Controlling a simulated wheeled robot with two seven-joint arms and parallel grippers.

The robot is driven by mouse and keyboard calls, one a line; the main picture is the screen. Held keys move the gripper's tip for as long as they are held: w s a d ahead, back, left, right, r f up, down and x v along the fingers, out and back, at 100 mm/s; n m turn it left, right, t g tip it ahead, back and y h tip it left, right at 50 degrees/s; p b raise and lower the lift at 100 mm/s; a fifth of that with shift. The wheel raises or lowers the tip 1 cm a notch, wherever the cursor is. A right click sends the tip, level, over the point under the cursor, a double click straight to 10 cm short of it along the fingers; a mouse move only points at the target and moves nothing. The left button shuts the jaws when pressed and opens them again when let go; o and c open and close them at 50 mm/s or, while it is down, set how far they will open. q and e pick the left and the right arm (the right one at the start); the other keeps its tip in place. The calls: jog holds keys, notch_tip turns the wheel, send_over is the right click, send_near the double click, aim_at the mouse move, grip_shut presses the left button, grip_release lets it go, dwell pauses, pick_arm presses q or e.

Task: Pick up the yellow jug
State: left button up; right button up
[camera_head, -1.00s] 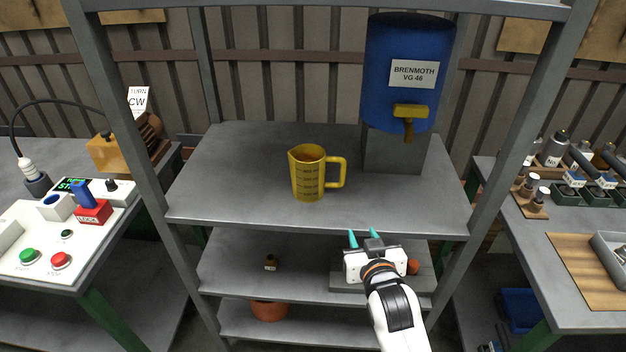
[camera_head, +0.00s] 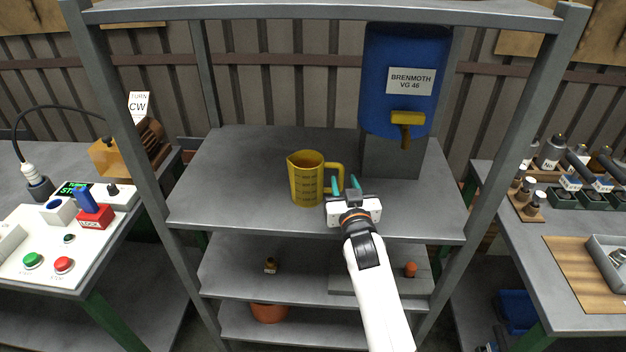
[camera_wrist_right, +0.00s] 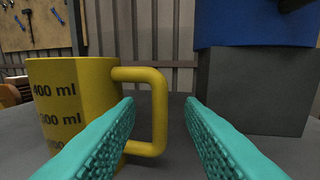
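The yellow jug (camera_head: 307,180) stands upright on the upper shelf, with dark volume marks on its side and its handle (camera_head: 335,176) toward the right. My right gripper (camera_head: 345,184) is just in front of the handle. In the right wrist view the jug (camera_wrist_right: 78,100) fills the left side, and its handle (camera_wrist_right: 158,110) shows between the two teal fingers of the open gripper (camera_wrist_right: 160,115), nearer the left finger. The left finger overlaps part of the handle and jug in that view. I cannot tell whether anything touches. My left gripper is not in view.
A blue drum (camera_head: 400,80) labelled BRENMOTH VG 46, with a yellow tap (camera_head: 408,117), stands on a grey block (camera_head: 392,158) behind and right of the jug. Grey rack posts (camera_head: 500,140) stand at both sides. The upper shelf (camera_head: 235,185) is clear left of the jug.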

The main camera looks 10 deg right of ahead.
aim_at(342, 175)
jog(key=w, duration=0.4)
jog(key=shift+w+d+r+p, duration=0.1)
jog(key=shift+w+d+p, duration=0.05)
jog(key=shift+p, duration=0.25)
jog(key=shift+r, duration=0.1)
grip_shut()
